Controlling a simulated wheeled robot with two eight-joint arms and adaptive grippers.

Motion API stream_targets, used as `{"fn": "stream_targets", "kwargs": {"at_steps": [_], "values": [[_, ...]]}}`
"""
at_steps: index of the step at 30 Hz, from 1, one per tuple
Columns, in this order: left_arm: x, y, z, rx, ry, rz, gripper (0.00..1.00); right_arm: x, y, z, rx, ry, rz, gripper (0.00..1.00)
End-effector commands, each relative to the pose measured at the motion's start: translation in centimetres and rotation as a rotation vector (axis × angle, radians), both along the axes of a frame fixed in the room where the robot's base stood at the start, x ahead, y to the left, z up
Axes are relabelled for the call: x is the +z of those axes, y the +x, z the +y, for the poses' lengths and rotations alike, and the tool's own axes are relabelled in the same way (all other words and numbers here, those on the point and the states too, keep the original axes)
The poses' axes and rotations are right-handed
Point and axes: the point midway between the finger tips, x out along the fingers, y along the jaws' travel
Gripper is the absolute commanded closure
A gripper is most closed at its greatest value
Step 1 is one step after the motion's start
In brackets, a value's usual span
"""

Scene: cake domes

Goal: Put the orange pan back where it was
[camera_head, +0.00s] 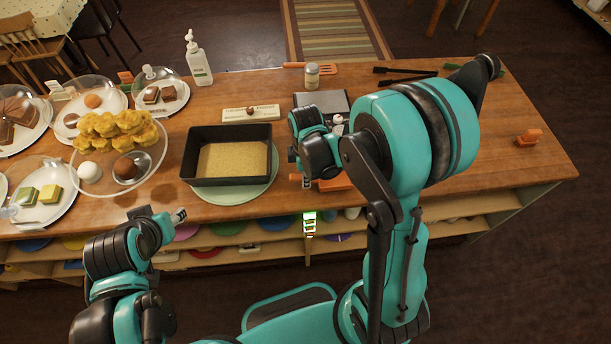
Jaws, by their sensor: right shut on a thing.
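An orange piece (336,184), which I take to be the orange pan, shows at the counter's front edge, mostly hidden behind my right arm. My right gripper (306,181) points down there and is shut on it; the grip itself is largely covered. I cannot tell whether the pan touches the counter. My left gripper (180,216) is in front of the counter's front edge, apart from the things on it. Its fingers are too small to tell open or shut.
A black baking tin (187,160) stands on a green round plate (262,190) left of my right gripper. A small orange item (528,138) lies right, where the wooden counter (500,175) is mostly clear.

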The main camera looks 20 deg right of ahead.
Motion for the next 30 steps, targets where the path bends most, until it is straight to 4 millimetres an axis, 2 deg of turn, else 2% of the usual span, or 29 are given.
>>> {"fn": "stream_targets", "kwargs": {"at_steps": [11, 25, 26, 30], "values": [[0.0, 0.0, 0.0, 0.000, 0.000, 0.000, 0.58, -0.1, 0.0, 0.0, 0.000, 0.000, 0.000, 1.00], [-1.1, 0.0, 0.0, 0.000, 0.000, 0.000, 0.58, -1.2, 0.0, 0.0, 0.000, 0.000, 0.000, 1.00], [-1.1, 0.0, 0.0, 0.000, 0.000, 0.000, 0.58, -1.2, 0.0, 0.0, 0.000, 0.000, 0.000, 0.78], [-1.0, 0.0, 0.0, 0.000, 0.000, 0.000, 0.58, -1.1, 0.0, 0.0, 0.000, 0.000, 0.000, 0.76]]}}
